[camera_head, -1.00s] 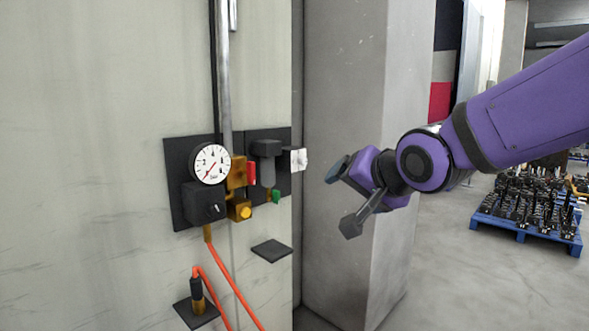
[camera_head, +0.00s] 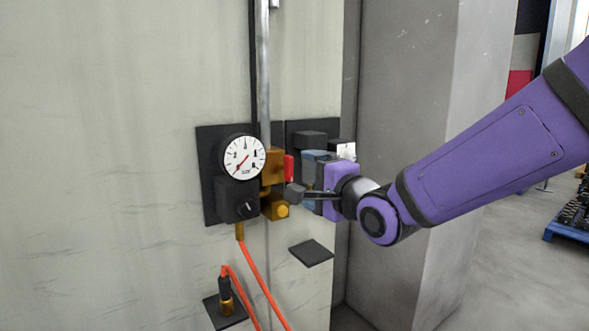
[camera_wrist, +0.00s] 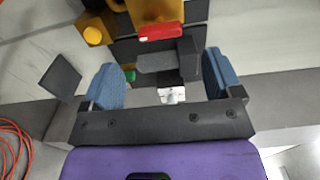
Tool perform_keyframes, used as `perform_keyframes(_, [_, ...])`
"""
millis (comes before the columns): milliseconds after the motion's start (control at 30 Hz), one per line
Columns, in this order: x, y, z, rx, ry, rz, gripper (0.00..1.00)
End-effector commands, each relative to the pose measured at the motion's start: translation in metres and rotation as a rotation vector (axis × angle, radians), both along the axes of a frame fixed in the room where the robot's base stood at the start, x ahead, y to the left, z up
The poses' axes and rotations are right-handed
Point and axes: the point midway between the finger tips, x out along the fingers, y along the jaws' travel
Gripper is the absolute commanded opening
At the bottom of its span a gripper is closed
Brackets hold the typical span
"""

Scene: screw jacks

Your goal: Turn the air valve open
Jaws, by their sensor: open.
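The air valve appears to be the brass body (camera_head: 271,165) with a red handle (camera_head: 288,168), right of the round gauge. In the wrist view, the red handle (camera_wrist: 160,33) lies across the top, below the brass body (camera_wrist: 150,9). My gripper (camera_head: 312,172) is just right of the handle in the head view. In the wrist view, its two blue fingers (camera_wrist: 163,78) stand wide apart with nothing gripped. The handle is ahead of the fingertips and apart from them. My gripper hides part of the dark filter unit in the head view.
The pressure gauge (camera_head: 243,157) and a black regulator knob (camera_head: 242,203) are on the left. The filter's grey bowl (camera_wrist: 157,63) and a small green part (camera_wrist: 130,75) show near my fingers. A dark shelf (camera_head: 311,253) and orange hose (camera_head: 262,285) are below. A grey pillar (camera_head: 400,90) stands right.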

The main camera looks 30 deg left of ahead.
Motion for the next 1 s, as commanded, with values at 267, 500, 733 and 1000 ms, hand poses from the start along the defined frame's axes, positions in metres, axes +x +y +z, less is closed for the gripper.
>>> perform_keyframes(267, [0.023,0.044,-0.001,-0.001,0.0,-0.001,0.85])
perform_keyframes(500, [0.036,0.068,0.0,0.0,-0.001,-0.002,0.85])
perform_keyframes(733, [0.039,0.073,0.0,-0.003,-0.001,-0.002,0.85])
perform_keyframes(1000, [0.039,0.073,0.0,-0.002,-0.001,-0.002,0.62])
